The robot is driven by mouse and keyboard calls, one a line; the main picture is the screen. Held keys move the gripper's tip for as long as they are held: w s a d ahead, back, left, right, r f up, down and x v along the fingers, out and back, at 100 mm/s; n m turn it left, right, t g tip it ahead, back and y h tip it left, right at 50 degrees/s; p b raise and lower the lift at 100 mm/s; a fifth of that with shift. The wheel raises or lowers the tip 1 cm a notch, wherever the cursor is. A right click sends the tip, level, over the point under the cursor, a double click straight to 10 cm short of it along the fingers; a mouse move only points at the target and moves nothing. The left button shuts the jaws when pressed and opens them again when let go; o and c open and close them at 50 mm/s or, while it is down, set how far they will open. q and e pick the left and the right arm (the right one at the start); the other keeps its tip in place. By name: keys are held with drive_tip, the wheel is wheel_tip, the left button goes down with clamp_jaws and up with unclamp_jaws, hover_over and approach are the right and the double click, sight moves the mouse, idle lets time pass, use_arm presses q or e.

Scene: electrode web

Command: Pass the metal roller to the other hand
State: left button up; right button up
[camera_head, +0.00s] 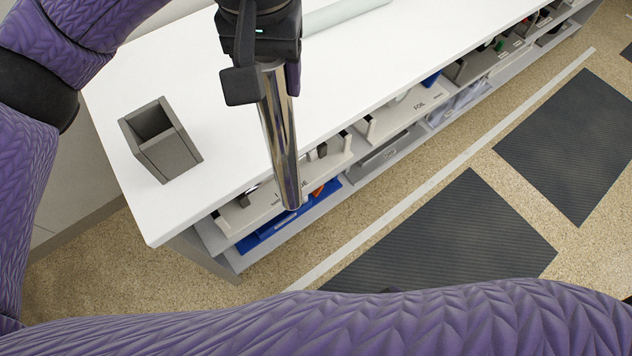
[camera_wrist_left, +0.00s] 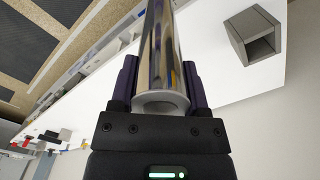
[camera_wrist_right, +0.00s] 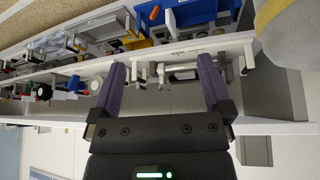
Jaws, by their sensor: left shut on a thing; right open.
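The metal roller (camera_head: 280,135) is a shiny, slim cylinder. My left gripper (camera_head: 266,80) is shut on its upper end, and the roller hangs tilted, its lower end in front of the bench's shelf edge. In the left wrist view the roller (camera_wrist_left: 160,50) runs away from the camera between the two fingers (camera_wrist_left: 160,85). My right gripper (camera_wrist_right: 163,75) shows in the right wrist view with fingers apart and nothing between them. It faces the shelves. The head view shows only a purple arm along the bottom, with no right gripper.
A white bench (camera_head: 190,95) carries a grey open box (camera_head: 160,140) at the left and a pale bar (camera_head: 340,12) at the back. Shelves below hold bins, including a blue tray (camera_head: 290,222). Dark mats (camera_head: 445,240) lie on the speckled floor. A pale rounded object (camera_wrist_right: 297,35) is right of my right gripper.

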drive_tip(key=w+a+r+n+t+y, duration=0.1)
drive_tip(key=w+a+r+t+y, duration=0.3)
drive_tip(key=w+r, duration=0.6)
drive_tip(key=n+t+y, duration=0.2)
drive_tip(key=t+y, duration=0.2)
drive_tip(key=t, duration=0.2)
approach(275, 152)
wheel_tip(275, 152, down, 5)
drive_tip(key=w, duration=0.2)
drive_tip(key=x, duration=1.1)
drive_tip(key=shift+w+f, duration=0.15)
drive_tip(key=shift+w, duration=0.15)
drive_tip(key=shift+a, duration=0.1)
clamp_jaws()
use_arm(q)
drive_tip(key=o, duration=1.3)
